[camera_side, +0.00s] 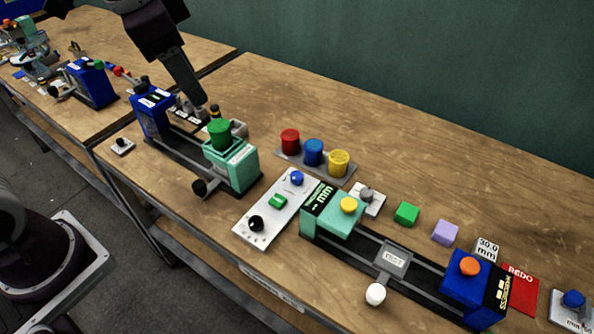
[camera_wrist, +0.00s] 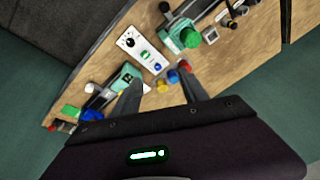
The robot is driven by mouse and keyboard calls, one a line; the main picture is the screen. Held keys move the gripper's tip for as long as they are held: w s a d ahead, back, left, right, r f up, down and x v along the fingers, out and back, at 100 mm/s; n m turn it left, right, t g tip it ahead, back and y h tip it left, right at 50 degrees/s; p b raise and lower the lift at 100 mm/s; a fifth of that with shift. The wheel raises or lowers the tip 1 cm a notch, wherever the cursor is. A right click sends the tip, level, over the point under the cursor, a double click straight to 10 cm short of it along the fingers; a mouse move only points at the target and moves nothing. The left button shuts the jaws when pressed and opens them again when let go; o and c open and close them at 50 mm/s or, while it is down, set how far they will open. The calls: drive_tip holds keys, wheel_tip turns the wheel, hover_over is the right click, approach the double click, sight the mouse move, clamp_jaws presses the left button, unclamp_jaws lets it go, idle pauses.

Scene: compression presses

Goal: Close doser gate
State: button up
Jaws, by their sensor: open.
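A teal unit (camera_side: 232,167) with a green cylinder (camera_side: 219,134) on top sits on the dark rail of the left press. A black knob (camera_side: 199,187) is at the rail's front, and a grey part with small knobs stands behind. I cannot tell which part is the doser gate, or its position. The green cylinder also shows in the wrist view (camera_wrist: 190,38). My gripper (camera_side: 198,100) is above and behind the left press, pointing down. In the wrist view my gripper (camera_wrist: 161,77) has its two fingers apart, with nothing held between them.
Red (camera_side: 290,141), blue (camera_side: 313,151) and yellow (camera_side: 339,163) cylinders stand on a grey strip. A white panel (camera_side: 274,213) lies between the presses. A second press with a blue end block (camera_side: 470,287) is at right.

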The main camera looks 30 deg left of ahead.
drive_tip(key=w+d+f+m+g, duration=0.2)
drive_tip(key=w+d+f+m, duration=0.15)
drive_tip(key=w+f, duration=0.65)
drive_tip(key=m+g, duration=0.2)
drive_tip(key=m, duration=0.4)
hover_over(297, 175)
drive_tip(key=shift+n, duration=0.25)
wheel_tip(297, 175, down, 15)
drive_tip(key=shift+r, duration=0.1)
wheel_tip(297, 175, down, 8)
drive_tip(key=shift+r, duration=0.25)
drive_tip(key=shift+c, duration=0.4)
clamp_jaws()
